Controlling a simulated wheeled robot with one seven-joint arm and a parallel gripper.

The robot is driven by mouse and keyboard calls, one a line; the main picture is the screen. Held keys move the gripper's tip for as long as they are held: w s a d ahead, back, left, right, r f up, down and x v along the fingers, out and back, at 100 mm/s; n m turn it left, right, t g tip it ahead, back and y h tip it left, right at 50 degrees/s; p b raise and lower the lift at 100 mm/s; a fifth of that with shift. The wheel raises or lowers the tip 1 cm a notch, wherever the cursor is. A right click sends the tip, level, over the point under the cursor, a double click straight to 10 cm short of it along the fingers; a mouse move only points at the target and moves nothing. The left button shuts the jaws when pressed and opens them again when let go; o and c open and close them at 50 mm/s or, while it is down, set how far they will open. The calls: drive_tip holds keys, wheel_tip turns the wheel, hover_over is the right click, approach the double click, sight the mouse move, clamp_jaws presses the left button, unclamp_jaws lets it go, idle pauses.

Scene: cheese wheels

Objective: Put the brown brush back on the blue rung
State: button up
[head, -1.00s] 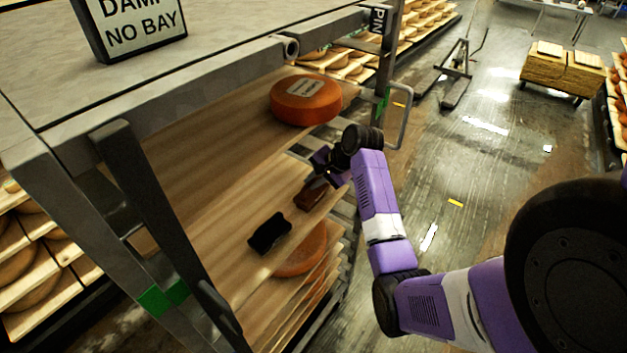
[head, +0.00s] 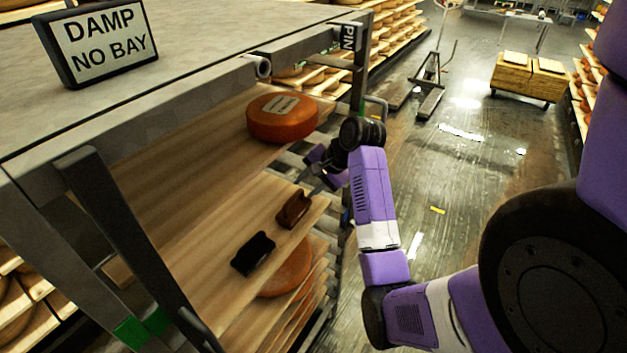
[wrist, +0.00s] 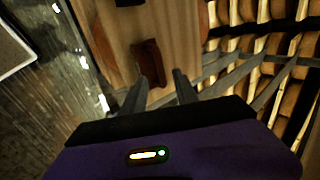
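The brown brush (head: 293,210) lies on a wooden shelf board, near its right edge, beside a black brush (head: 252,253). In the wrist view, the brown brush (wrist: 149,60) is just beyond my fingertips, nearer the left finger. My gripper (head: 318,172) is above and to the right of the brown brush, apart from it. In the wrist view, my gripper (wrist: 161,77) has its two fingers spread with nothing between them. I cannot clearly make out a blue rung.
An orange cheese wheel (head: 283,118) sits on the upper board, and another cheese wheel (head: 288,268) is under the brushes' board. Metal rack posts and a handle stand close to my arm. A sign (head: 98,40) stands on the rack top.

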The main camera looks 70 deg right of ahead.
drive_tip(key=s+a+f+n+t+h, duration=0.1)
drive_tip(key=a+f+n, duration=0.35)
drive_tip(key=a, duration=0.65)
drive_tip(key=a+f+n+t+h, duration=0.1)
drive_tip(key=a+f+n, duration=0.2)
drive_tip(key=a+f, duration=0.55)
drive_tip(key=s+a+r+n+t, duration=0.1)
drive_tip(key=s+a+r+n, duration=0.25)
drive_tip(key=a, duration=0.35)
drive_tip(key=s+a+r+n+t, duration=0.2)
drive_tip(key=s+a, duration=0.2)
drive_tip(key=a, duration=0.2)
drive_tip(key=s+a+r+n+t+y, duration=0.3)
drive_tip(key=s+a+r+n, duration=0.4)
drive_tip(key=r, duration=0.5)
drive_tip(key=shift+s+a+r+n+y, duration=0.15)
drive_tip(key=shift+s+a+n+y, duration=0.15)
drive_tip(key=shift+s+a, duration=0.85)
wheel_tip(320, 180, down, 2)
drive_tip(key=shift+f+b, duration=0.2)
drive_tip(key=shift+b, duration=1.05)
